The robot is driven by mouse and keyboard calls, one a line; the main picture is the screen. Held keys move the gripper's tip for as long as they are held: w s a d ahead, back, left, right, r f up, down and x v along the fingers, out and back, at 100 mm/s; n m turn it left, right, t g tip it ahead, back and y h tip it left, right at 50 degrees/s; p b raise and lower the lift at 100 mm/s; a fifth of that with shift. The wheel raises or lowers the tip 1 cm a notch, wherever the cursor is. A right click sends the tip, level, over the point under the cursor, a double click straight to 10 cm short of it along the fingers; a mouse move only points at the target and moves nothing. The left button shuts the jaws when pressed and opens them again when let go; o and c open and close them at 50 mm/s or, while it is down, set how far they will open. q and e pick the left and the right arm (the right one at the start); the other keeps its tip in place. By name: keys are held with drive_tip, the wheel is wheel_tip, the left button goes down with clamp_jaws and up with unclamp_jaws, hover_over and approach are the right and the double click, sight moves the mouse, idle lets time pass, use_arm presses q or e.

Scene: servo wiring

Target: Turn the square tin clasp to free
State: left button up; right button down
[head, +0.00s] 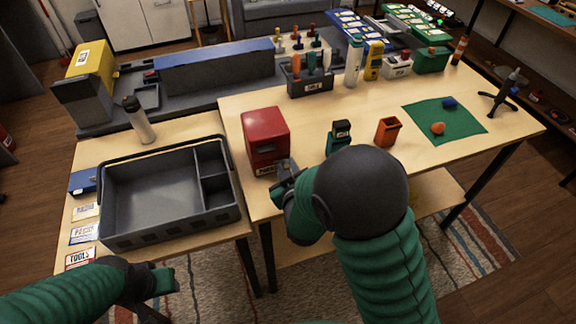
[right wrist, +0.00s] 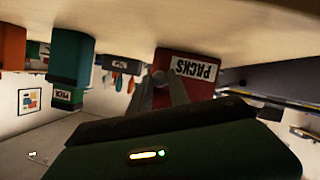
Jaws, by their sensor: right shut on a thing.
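The square tin (head: 266,128) is a red box standing upright near the front edge of the wooden table. Its lower front carries a "PACKS" label, which shows upside down in the right wrist view on the tin (right wrist: 190,66). My right gripper (head: 284,170) is at the tin's lower front right corner. In the right wrist view its grey fingers (right wrist: 160,84) close together at the tin's front, beside the label. They are shut on the small clasp there, mostly hidden between the tips. My left gripper (head: 164,294) is low at the front left, apart from the tin, open and empty.
A grey divided tray (head: 150,238) stands left of the tin. A green-and-dark box (head: 339,134) and an orange bin (head: 387,131) stand to its right. A green mat (head: 470,122) lies farther right. A tool caddy (head: 308,86) is behind.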

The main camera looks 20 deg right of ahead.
drive_tip(key=shift+s+a+f+n+h+p, duration=0.15)
drive_tip(key=shift+f+n+h+p, duration=0.3)
drive_tip(key=shift+n, duration=0.45)
drive_tip(key=shift+r, duration=0.1)
drive_tip(key=c, duration=1.2)
unclamp_jaws()
drive_tip(key=shift+c, duration=0.2)
drive_tip(key=shift+r, duration=0.15)
drive_tip(key=shift+r, duration=0.1)
